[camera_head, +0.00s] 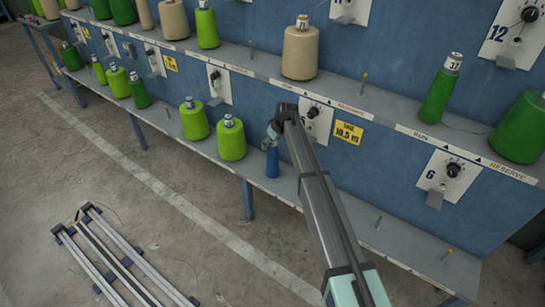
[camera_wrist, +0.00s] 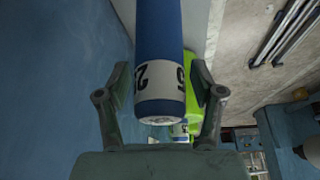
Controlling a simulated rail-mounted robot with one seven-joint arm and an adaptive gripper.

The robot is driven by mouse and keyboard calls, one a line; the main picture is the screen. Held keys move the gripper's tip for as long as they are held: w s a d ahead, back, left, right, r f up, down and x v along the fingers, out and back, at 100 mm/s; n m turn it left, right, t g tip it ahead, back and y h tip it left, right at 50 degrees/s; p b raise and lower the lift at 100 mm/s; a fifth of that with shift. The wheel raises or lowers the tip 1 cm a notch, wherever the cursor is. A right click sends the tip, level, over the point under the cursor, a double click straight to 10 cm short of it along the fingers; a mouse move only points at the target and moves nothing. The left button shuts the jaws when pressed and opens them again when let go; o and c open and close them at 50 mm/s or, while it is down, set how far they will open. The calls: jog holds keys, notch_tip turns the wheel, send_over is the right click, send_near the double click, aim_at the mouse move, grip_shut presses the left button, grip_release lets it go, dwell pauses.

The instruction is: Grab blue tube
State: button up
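The blue tube (camera_head: 272,163) stands upright on the lower shelf, directly below my gripper (camera_head: 272,134) in the head view. In the wrist view, the blue tube (camera_wrist: 159,30) runs down from the top edge, with a white numbered band around its near end. My gripper (camera_wrist: 162,84) is open, with one finger on each side of the tube's banded end. A narrow strip of green shows between the tube and the right finger, so that finger looks apart from it. Contact at the left finger is hard to tell.
Two green spools, one nearer (camera_head: 231,139) and one farther (camera_head: 194,118), stand left of the tube on the lower shelf (camera_head: 285,190). A tan spool (camera_head: 300,50) stands on the upper shelf. The blue panel with knobs rises behind. A metal frame (camera_head: 115,255) lies on the floor.

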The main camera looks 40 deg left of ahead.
grip_shut()
jog(key=shift+r, duration=0.15)
